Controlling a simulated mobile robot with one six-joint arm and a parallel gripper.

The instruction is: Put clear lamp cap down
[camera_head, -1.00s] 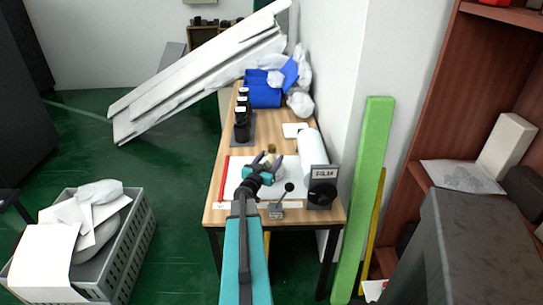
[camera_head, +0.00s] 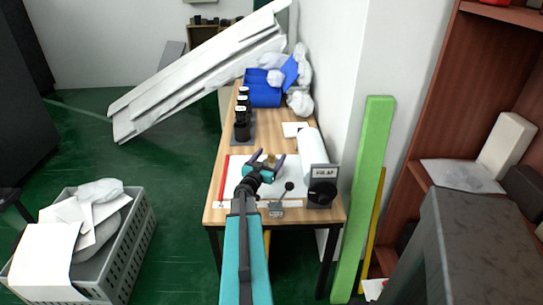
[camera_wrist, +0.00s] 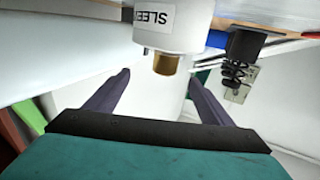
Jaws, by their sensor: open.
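I cannot pick out the clear lamp cap for certain. In the head view my gripper (camera_head: 270,156) is over the white mat on the table, its two dark fingers spread. A small gold-brown piece (camera_head: 271,160) shows between or just beyond them. In the wrist view the fingers of my gripper (camera_wrist: 159,77) are apart and nothing is clamped. Beyond the fingertips is a white rounded body (camera_wrist: 180,22) with a label reading about "SLEEV", upside down. A short gold cylinder (camera_wrist: 166,63) projects from it. A pale surface fills the gap between the fingers.
A wooden table (camera_head: 215,200) holds a red bar (camera_head: 224,180), dark bottles (camera_head: 241,128), a white roll (camera_head: 312,143), a black-knobbed lever (camera_head: 289,187) and a dark display unit (camera_head: 321,193). Blue bins (camera_head: 264,95) stand at the back. The wall is close on the right.

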